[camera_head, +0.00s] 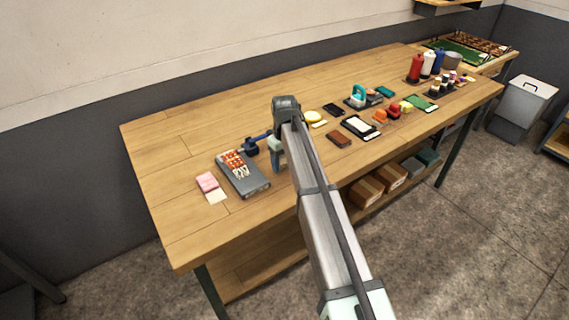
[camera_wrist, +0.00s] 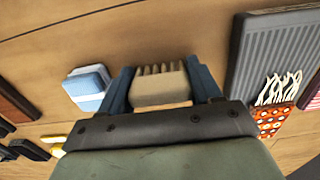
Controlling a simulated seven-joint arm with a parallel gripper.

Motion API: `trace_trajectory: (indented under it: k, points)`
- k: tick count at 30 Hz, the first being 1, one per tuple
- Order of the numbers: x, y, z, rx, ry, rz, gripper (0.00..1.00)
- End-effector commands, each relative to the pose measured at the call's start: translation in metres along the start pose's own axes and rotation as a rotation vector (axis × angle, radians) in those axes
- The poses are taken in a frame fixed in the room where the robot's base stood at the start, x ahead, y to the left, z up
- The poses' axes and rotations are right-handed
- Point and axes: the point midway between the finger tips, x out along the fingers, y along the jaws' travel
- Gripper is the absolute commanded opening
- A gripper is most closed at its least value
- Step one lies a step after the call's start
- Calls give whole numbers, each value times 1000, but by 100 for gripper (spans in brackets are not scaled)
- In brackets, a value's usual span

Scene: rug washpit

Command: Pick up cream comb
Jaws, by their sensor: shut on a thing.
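The cream comb (camera_wrist: 160,88) is between the two blue fingers of my gripper (camera_wrist: 161,84) in the wrist view, its row of short teeth toward the top of the picture. The fingers are shut on its two sides. Whether it touches the wooden tabletop behind it, I cannot tell. In the head view my gripper (camera_head: 278,162) is low over the workbench, just right of a grey ribbed box. The comb cannot be made out there.
The grey box (camera_head: 250,186) has orange dotted and white pieces on it; it also shows close by in the wrist view (camera_wrist: 275,50). A light-blue and white block (camera_wrist: 88,88) lies left of my gripper. A brown block (camera_head: 339,139) and bottles (camera_head: 428,63) stand further right. Bench (camera_head: 185,235) front-left is bare.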

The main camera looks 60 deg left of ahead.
Motion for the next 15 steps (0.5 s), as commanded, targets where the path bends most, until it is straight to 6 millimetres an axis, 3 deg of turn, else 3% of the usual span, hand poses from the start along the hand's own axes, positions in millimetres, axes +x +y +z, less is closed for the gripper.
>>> trace_trajectory:
  k: [8,15]
  points:
    - [-5,0,0,0,1,0,31]
    - [-39,0,-1,0,2,1,30]
